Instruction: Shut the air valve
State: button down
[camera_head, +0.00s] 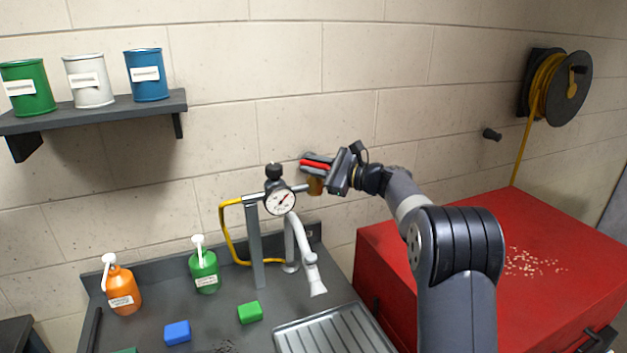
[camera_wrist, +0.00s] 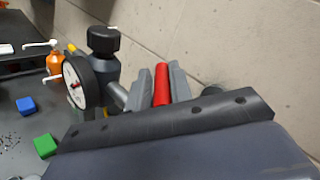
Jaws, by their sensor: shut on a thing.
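The air valve has a brass body (camera_head: 315,187) at the right end of a short metal pipe, beside a pressure gauge (camera_head: 280,202). Its red lever (camera_head: 316,165) shows above the brass body. My gripper (camera_head: 322,165) reaches in from the right and is shut on this lever. In the wrist view the red lever (camera_wrist: 161,84) lies between the two grey fingers, and the gauge (camera_wrist: 78,82) is to their left. My fingers hide part of the lever, so its exact angle to the pipe is hard to tell.
A black regulator knob (camera_head: 273,171) tops the gauge. A grey post (camera_head: 255,245), a yellow hose (camera_head: 228,235) and a faucet (camera_head: 299,245) stand below. Bottles and blocks lie on the dark counter. A red cabinet (camera_head: 480,225) is at right. A shelf (camera_head: 95,112) holds cans.

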jog(key=m+t+h+b, duration=0.2)
jog(key=b, duration=0.1)
jog(key=m+t+h+b, duration=0.2)
jog(key=t+b, duration=0.1)
jog(key=shift+f+m+t, duration=0.2)
jog(key=shift+m+t, duration=0.1)
jog(key=m+t+h+b, duration=0.1)
jog(key=h+b, duration=0.1)
jog(key=m+t+h+b, duration=0.1)
jog(key=m+h+b, duration=0.1)
jog(key=shift+w+d+r, duration=0.1)
jog(key=shift+w+d, duration=0.05)
jog(key=shift+m+t+h, duration=0.3)
jog(key=shift+t+h, duration=0.1)
jog(key=shift+h, duration=0.3)
jog(key=shift+d, duration=0.1)
jog(key=c, duration=1.4)
grip_release()
jog(key=shift+d, duration=0.1)
jog(key=shift+o, duration=0.2)
jog(key=shift+s+d+b, duration=0.15)
jog(key=shift+s+b, duration=0.35)
jog(key=shift+s, duration=0.05)
jog(key=b+v, duration=0.2)
jog(key=v, duration=0.7)
jog(key=shift+s+d, duration=0.25)
